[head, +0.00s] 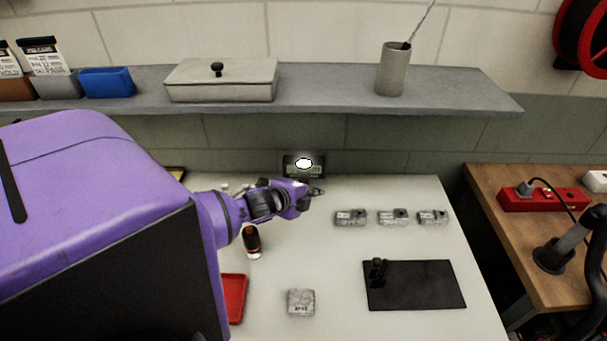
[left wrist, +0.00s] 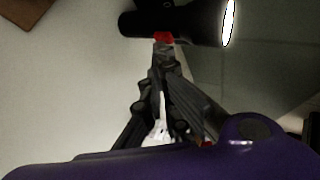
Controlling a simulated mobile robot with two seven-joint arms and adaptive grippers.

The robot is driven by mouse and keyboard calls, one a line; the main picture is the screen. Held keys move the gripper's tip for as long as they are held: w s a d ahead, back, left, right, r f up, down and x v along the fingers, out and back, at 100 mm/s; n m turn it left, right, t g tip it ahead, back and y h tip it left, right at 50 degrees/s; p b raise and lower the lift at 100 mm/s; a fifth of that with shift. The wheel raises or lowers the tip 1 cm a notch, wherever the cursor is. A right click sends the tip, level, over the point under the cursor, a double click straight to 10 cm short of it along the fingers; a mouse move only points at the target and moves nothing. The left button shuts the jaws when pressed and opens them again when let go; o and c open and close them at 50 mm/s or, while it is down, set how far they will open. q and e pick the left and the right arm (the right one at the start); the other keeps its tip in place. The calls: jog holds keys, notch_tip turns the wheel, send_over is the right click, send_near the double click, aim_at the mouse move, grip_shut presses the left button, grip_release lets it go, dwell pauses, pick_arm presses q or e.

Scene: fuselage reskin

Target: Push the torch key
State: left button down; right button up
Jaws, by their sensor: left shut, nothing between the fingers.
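The torch (left wrist: 195,22) is a black cylinder across the top of the left wrist view, with a bright white lens at its right end. Its red key (left wrist: 163,38) faces my left gripper (left wrist: 164,48). The gripper is shut and empty, its fingertips at the key, touching it or very nearly so. The fingertips cover part of the key. In the head view the torch's glowing lens (head: 303,163) shows at the back of the table, just beyond my left gripper (head: 312,191). My wrist hides much of the torch body there. My right gripper is out of view.
The pale table (head: 340,255) holds several grey blocks (head: 392,217), a black plate (head: 420,285), a red tray (head: 234,297) and an orange-black bottle (head: 251,241). A grey shelf (head: 330,98) overhangs the back. A wooden bench (head: 490,190) stands right.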

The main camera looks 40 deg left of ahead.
pick_arm(q)
jog(key=shift+w+a, duration=0.2)
jog(key=shift+w, duration=0.05)
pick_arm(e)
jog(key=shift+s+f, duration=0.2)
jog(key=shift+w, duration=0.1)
pick_arm(q)
jog(key=shift+s+d+r+p, duration=0.1)
jog(key=shift+s+d+p, duration=0.25)
jog(key=shift+s+d, duration=0.15)
jog(key=shift+s, duration=0.1)
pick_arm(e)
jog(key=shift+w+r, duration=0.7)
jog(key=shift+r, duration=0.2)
pick_arm(q)
jog(key=shift+s+d, duration=0.3)
jog(key=shift+s, duration=0.1)
jog(key=s+d, duration=0.2)
jog(key=shift+s+d, duration=0.1)
jog(key=shift+s, duration=0.2)
jog(key=shift+s+d, duration=0.5)
jog(key=shift+s, duration=0.1)
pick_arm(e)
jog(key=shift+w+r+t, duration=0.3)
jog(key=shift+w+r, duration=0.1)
